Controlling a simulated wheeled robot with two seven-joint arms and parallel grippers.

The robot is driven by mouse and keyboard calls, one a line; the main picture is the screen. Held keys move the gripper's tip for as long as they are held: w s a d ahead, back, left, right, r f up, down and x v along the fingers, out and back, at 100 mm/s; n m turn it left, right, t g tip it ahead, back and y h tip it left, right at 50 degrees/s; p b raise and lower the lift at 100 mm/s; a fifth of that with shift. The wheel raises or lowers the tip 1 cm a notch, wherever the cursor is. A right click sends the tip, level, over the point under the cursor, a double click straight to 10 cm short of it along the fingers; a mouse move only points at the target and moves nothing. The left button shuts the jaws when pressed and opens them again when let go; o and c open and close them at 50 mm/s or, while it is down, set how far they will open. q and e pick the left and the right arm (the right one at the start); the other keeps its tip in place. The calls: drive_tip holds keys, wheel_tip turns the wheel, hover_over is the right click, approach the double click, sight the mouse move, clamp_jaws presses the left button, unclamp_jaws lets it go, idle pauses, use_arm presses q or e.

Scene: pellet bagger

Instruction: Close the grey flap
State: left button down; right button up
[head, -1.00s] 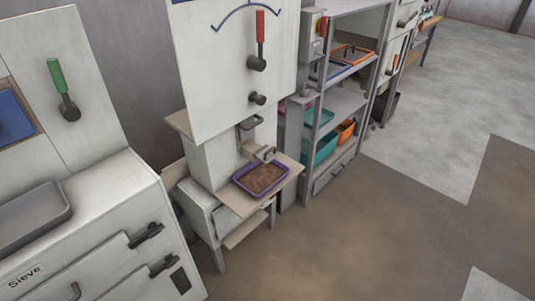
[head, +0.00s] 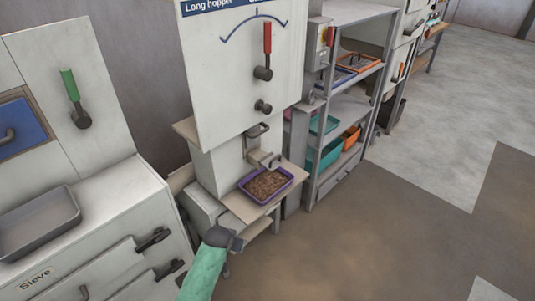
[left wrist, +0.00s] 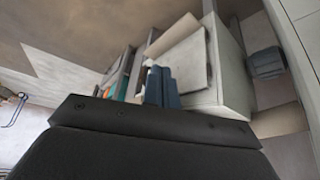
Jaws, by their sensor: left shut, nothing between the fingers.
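The machine labelled "Long hopper" (head: 225,85) stands in the middle of the head view, with a low pale box under its spout. In the left wrist view a pale grey panel (left wrist: 192,65) shows on the box's face. It may be the grey flap; I cannot tell how far open it stands. My left gripper (left wrist: 160,75) is shut and empty, with its dark blue fingers in front of this panel. I cannot tell whether they touch it. In the head view it is low in front of the box, partly hiding it. My right gripper is not in view.
A purple tray (head: 267,183) of brown pellets sits on a small shelf (head: 238,205) above my left gripper. The sieve machine (head: 100,230) stands close on the left. A rack (head: 313,170) with bins is on the right. The floor (head: 390,230) at the right is clear.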

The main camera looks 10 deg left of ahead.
use_arm(q)
drive_tip(key=w+r+t+h, duration=0.1)
drive_tip(key=w+r+h, duration=0.1)
drive_tip(key=w+r, duration=0.85)
wheel_tip(320, 180, up, 11)
drive_tip(key=n+t+h+p, duration=0.2)
drive_tip(key=t+h+p, duration=0.3)
drive_tip(key=h, duration=0.4)
hover_over(268, 165)
drive_tip(key=shift+a+r+g+p, duration=0.1)
drive_tip(key=shift+a+g+p, duration=0.15)
drive_tip(key=shift+g+p, duration=0.25)
drive_tip(key=shift+w+d, duration=0.15)
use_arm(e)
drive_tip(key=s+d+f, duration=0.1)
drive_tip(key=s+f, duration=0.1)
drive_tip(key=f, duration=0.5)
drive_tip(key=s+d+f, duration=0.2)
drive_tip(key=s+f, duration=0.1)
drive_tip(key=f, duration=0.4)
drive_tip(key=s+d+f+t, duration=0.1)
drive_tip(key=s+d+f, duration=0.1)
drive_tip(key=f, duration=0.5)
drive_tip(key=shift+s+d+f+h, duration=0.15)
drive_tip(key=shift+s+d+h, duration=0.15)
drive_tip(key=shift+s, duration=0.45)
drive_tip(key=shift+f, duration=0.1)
